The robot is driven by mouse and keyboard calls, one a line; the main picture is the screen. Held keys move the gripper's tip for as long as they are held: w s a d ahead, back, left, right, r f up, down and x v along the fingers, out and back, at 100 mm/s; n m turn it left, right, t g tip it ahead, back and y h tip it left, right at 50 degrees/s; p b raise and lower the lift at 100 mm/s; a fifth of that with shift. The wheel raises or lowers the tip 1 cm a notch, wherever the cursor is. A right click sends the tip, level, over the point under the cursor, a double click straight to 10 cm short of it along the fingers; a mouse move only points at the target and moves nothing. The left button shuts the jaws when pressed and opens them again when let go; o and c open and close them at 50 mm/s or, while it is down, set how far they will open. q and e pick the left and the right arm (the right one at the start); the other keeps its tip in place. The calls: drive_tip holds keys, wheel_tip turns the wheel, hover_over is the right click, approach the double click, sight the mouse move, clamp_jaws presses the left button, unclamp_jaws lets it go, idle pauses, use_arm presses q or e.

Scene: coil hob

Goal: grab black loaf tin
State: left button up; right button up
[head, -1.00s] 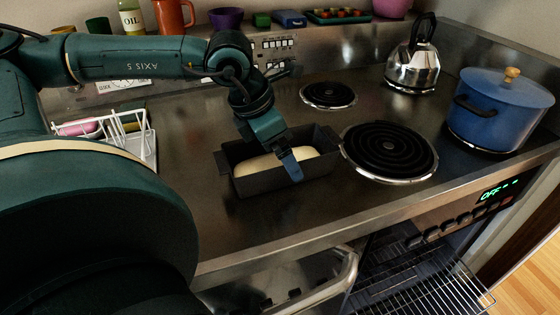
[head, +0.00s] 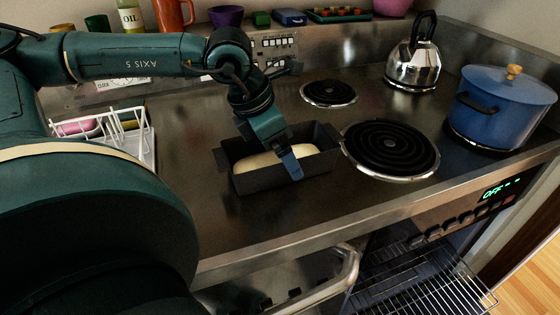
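The black loaf tin (head: 262,183) sits on the steel hob top, left of the front coil burner, with pale dough or bread (head: 268,161) inside. My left gripper (head: 289,165) reaches down over the tin from behind. One blue finger shows at the tin's near side, by the long front wall; the other finger is hidden. I cannot tell whether the fingers are closed on the wall. The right gripper is not in the view.
The front coil burner (head: 390,147) lies just right of the tin, the rear coil (head: 328,93) behind it. A kettle (head: 413,66) and a blue pot (head: 497,108) stand at the right. A white rack (head: 112,136) stands at the left. The oven door is open below.

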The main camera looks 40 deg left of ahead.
use_arm(q)
drive_tip(key=c, duration=1.1)
drive_tip(key=shift+o, duration=0.2)
drive_tip(key=shift+r, duration=0.1)
